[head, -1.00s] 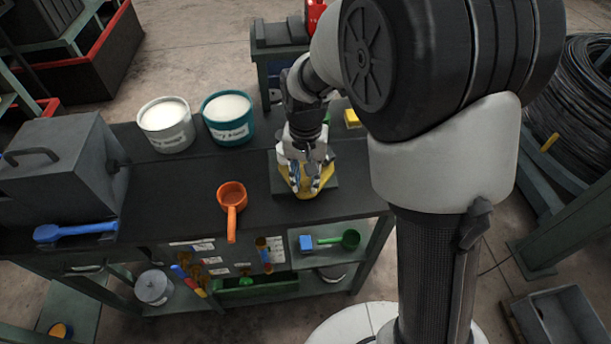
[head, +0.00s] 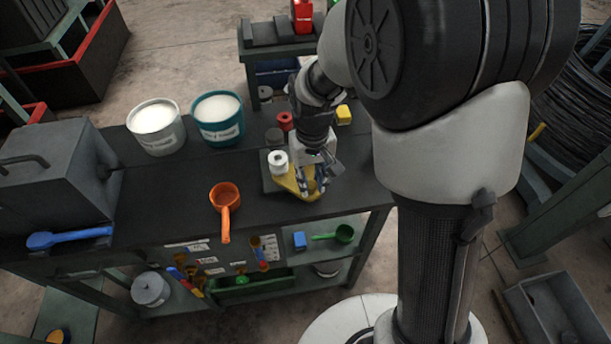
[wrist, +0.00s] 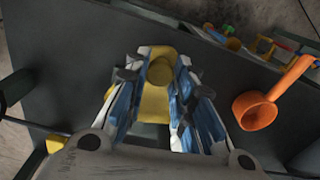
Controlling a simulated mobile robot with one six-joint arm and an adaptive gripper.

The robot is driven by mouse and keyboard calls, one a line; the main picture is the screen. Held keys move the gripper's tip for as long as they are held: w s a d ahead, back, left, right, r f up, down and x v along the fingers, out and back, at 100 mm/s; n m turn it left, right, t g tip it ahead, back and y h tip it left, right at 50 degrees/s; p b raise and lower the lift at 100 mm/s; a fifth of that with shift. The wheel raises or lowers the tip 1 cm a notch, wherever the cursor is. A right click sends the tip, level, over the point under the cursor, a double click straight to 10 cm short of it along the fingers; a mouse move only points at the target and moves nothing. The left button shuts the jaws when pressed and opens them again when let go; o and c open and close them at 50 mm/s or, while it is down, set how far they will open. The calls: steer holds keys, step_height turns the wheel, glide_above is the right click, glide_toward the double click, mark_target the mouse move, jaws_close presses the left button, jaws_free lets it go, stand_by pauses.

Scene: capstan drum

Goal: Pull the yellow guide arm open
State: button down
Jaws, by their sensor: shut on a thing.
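The yellow guide arm (head: 288,183) lies on a dark base plate on the bench, in front of a white capstan drum (head: 278,162). My gripper (head: 312,188) points down at the right end of the guide arm and is shut on it. In the wrist view the guide arm (wrist: 157,100) runs between the blue-padded fingers of my gripper (wrist: 161,75). The fingers hide part of the arm and the plate. The drum cannot be made out in the wrist view.
An orange ladle (head: 225,200) lies left of the plate on the dark bench (head: 170,190). White and teal buckets (head: 219,120), a red spool (head: 285,121) and a yellow block (head: 343,114) stand behind. A grey box (head: 55,170) fills the left end.

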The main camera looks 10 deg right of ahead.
steer(key=shift+s+d+n+p, duration=0.25)
steer(key=shift+d+n+p, duration=0.1)
steer(key=shift+d+n, duration=0.8)
steer(key=shift+d+n+p, duration=0.3)
steer(key=shift+d+n, duration=0.7)
steer(key=shift+n, duration=0.35)
steer(key=shift+d, duration=0.1)
steer(key=c, duration=1.3)
jaws_free()
steer(key=shift+c, duration=0.2)
step_height(320, 180, up, 12)
